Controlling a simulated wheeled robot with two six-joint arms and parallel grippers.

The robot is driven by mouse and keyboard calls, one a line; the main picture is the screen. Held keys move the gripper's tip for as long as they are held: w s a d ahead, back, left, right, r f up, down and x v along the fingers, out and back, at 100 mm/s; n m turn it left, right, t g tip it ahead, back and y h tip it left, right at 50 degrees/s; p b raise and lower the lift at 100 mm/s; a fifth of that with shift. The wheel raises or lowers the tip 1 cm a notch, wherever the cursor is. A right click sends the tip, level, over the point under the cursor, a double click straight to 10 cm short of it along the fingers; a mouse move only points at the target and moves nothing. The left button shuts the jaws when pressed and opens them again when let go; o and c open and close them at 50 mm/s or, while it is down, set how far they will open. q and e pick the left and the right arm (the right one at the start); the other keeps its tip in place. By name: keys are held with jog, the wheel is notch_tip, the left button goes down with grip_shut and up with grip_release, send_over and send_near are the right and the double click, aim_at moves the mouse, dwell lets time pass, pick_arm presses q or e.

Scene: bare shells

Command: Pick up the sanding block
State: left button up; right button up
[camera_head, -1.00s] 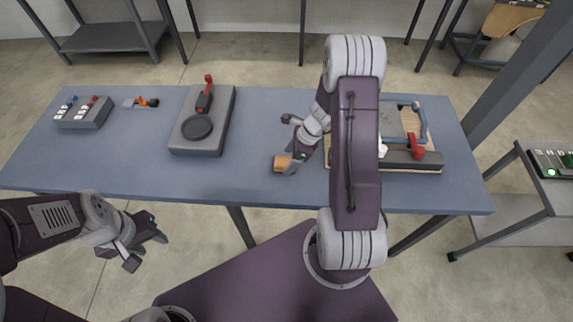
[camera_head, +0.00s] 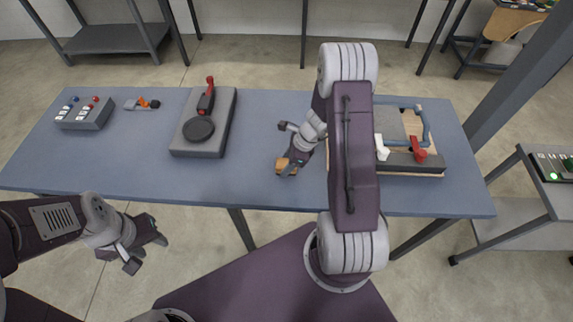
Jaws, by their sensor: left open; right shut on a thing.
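The sanding block (camera_head: 282,167), a small tan-orange block, is at the front middle of the blue-grey table (camera_head: 255,185). My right gripper (camera_head: 289,163) is shut on it, and the fingers hide part of it. The block is low at the table surface; I cannot tell whether it touches. My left gripper (camera_head: 152,236) is open and empty, in front of the table's front edge, at the lower left.
A grey device with a red handle (camera_head: 204,125) stands left of the block. A button box (camera_head: 85,113) and a small orange-grey part (camera_head: 142,104) are at the far left. A wooden board with a clamp fixture (camera_head: 410,150) lies at the right, partly behind my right arm.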

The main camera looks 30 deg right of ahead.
aim_at(280, 162)
jog(key=r, duration=0.3)
jog(key=r+p, duration=0.1)
jog(key=shift+w+r, duration=0.2)
jog(key=shift+w, duration=0.15)
jog(key=w+a+r, duration=0.2)
jog(key=w+r, duration=0.4)
jog(key=w, duration=0.4)
jog(key=shift+w+a+p, duration=0.3)
jog(key=shift+w+p, duration=0.05)
jog(key=shift+p, duration=0.1)
jog(key=o, duration=0.8)
jog(key=shift+r, duration=0.1)
jog(key=c, duration=0.6)
